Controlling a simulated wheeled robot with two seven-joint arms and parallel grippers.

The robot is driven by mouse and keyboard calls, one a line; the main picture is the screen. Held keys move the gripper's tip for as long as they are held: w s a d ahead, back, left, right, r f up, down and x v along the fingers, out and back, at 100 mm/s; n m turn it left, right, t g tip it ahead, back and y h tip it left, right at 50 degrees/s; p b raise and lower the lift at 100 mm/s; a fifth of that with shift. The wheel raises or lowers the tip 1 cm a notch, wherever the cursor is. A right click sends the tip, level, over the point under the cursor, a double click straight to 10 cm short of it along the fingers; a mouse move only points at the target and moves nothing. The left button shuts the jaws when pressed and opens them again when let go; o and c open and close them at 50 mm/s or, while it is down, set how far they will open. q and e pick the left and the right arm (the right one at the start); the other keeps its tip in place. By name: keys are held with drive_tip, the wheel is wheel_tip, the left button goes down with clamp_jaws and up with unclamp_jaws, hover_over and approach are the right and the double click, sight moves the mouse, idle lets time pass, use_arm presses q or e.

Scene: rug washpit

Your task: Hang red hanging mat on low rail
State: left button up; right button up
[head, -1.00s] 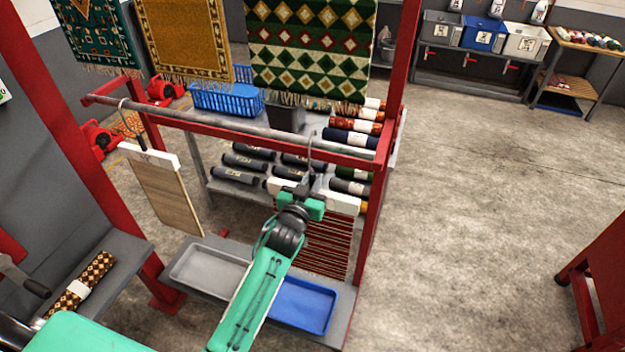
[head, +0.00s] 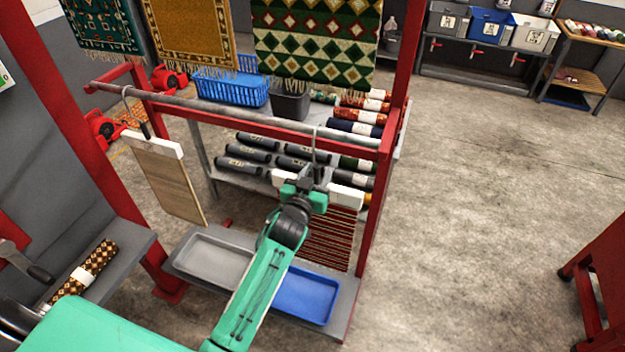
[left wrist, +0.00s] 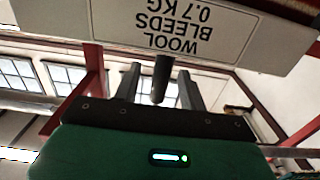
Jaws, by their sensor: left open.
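The red striped mat (head: 328,240) hangs below a white header bar (head: 345,198) near the right end of the low rail (head: 240,118). Its thin hook (head: 315,145) rises to the rail and appears to be over it. My left gripper (head: 305,182) is at the middle of the header bar. In the left wrist view, a dark stem (left wrist: 162,80) stands between the open fingers, with a gap on each side. The white header (left wrist: 190,28) there reads "WOOL BLEEDS 0.7 KG". My arm hides part of the mat. My right gripper is not in view.
A beige mat (head: 168,180) hangs on the rail's left part. Grey (head: 213,262) and blue (head: 305,296) trays lie below. Rolled rugs (head: 355,128) fill the shelves behind. A red post (head: 378,200) stands close right of the mat. Open floor (head: 470,200) lies further right.

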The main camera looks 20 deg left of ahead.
use_arm(q)
drive_tip(key=s+b, duration=0.4)
drive_tip(key=s, duration=0.9)
drive_tip(key=shift+s+a, duration=0.2)
drive_tip(key=shift+s, duration=0.15)
wheel_tip(320, 180, down, 23)
drive_tip(key=d+m+g, duration=0.1)
drive_tip(key=g, duration=0.4)
drive_tip(key=s+f+g, duration=0.2)
drive_tip(key=s+f, duration=0.2)
drive_tip(key=f, duration=0.5)
drive_tip(key=s+f+g, duration=0.1)
drive_tip(key=s+f, duration=0.3)
drive_tip(key=f, duration=0.5)
drive_tip(key=s+a+f+m+g, duration=0.1)
drive_tip(key=s+a+f+g, duration=0.15)
drive_tip(key=s+f, duration=0.65)
drive_tip(key=s+a+f+g, duration=0.1)
drive_tip(key=s+f+g, duration=0.2)
drive_tip(key=s+f, duration=0.6)
drive_tip(key=s+a+f+g, duration=0.1)
drive_tip(key=s+a+f, duration=0.1)
drive_tip(key=s, duration=0.7)
drive_tip(key=s+a+f+g, duration=0.2)
drive_tip(key=s+f, duration=0.3)
drive_tip(key=s, duration=0.4)
drive_tip(key=shift+s+y, duration=0.2)
drive_tip(key=shift+y, duration=0.1)
